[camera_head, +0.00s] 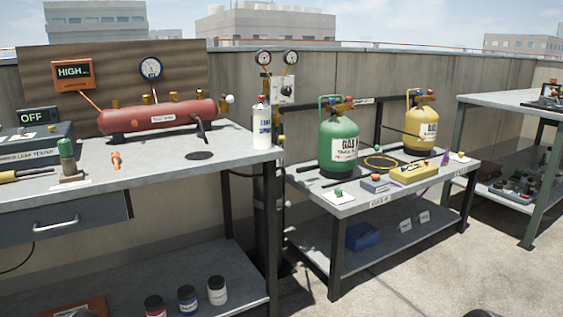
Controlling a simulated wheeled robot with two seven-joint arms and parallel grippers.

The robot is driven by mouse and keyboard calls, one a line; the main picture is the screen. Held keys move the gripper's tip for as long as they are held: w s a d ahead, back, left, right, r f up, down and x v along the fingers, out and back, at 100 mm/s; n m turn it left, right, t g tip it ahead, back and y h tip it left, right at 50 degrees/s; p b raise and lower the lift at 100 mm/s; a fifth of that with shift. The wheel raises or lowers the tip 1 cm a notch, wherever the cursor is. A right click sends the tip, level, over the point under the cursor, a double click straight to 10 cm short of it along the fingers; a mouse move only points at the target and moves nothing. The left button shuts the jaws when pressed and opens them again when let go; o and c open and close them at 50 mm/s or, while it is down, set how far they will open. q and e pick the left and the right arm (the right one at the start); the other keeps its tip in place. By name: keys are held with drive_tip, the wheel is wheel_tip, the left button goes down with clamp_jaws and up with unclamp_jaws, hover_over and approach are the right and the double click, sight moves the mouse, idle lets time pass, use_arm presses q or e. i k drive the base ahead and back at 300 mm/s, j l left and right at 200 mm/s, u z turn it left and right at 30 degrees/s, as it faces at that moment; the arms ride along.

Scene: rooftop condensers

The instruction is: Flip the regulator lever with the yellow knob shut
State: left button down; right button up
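A regulator with two round gauges (277,58) stands on the wall behind the gap between the benches, with a pale control box (283,90) below it. A small yellowish knob (282,138) shows lower down, beside the white spray can (262,127); I cannot tell if it belongs to the regulator lever or how that lever is set. Other small yellow or brass-coloured tops (172,95) stand on the red tank (160,116).
The left bench (215,168) carries the red tank, a green-topped tool (67,158) and an orange fitting (116,160). The low gas bench (330,196) holds a green cylinder (338,146) and a yellow cylinder (421,125). Open floor (430,275) lies at front right.

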sight(282, 138)
drive_tip(key=i+l, duration=1.1)
drive_tip(key=u, duration=1.65)
drive_tip(key=l, duration=0.1)
